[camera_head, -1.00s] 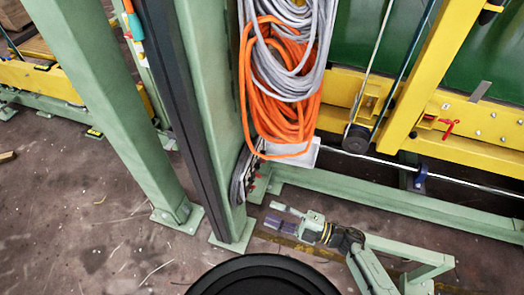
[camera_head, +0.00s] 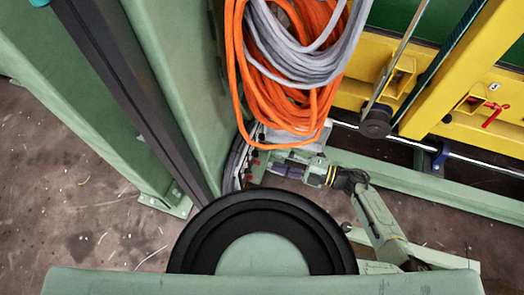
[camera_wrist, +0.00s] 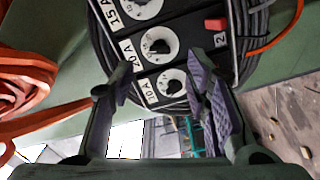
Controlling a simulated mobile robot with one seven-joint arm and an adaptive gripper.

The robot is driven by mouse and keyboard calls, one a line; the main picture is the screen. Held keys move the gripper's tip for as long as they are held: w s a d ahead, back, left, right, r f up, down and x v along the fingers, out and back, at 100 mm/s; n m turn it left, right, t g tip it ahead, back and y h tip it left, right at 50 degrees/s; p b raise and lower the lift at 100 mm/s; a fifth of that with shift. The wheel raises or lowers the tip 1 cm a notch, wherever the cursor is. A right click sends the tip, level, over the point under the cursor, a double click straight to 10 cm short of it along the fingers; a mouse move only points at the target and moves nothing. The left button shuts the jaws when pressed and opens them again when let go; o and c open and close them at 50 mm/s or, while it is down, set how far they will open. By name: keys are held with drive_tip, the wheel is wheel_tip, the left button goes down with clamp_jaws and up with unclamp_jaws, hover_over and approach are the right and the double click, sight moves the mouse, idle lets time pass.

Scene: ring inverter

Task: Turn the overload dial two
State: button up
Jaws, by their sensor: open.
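A black panel with white round dials shows in the wrist view. Its dials are marked 15 A (camera_wrist: 141,9), 20 A (camera_wrist: 157,46) and 10 A (camera_wrist: 172,82), each with a dark knob. A red switch (camera_wrist: 215,24) sits right of them, with a "2" label below it. I cannot tell from the labels which dial is dial two. My gripper (camera_wrist: 158,80) is open, its purple-padded fingers on either side of the 10 A dial; contact cannot be told.
Orange cable coils (camera_head: 285,110) and grey cable coils (camera_head: 310,50) hang on the green post (camera_head: 180,80) above my gripper. A yellow frame (camera_head: 465,70) and a horizontal metal rod (camera_head: 470,163) stand to the right.

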sight(255, 153)
drive_tip(key=p+x, duration=0.1)
drive_tip(key=x, duration=0.5)
drive_tip(key=shift+w+a+p, duration=0.15)
drive_tip(key=shift+a+p, duration=0.15)
drive_tip(key=shift+p, duration=0.1)
clamp_jaws()
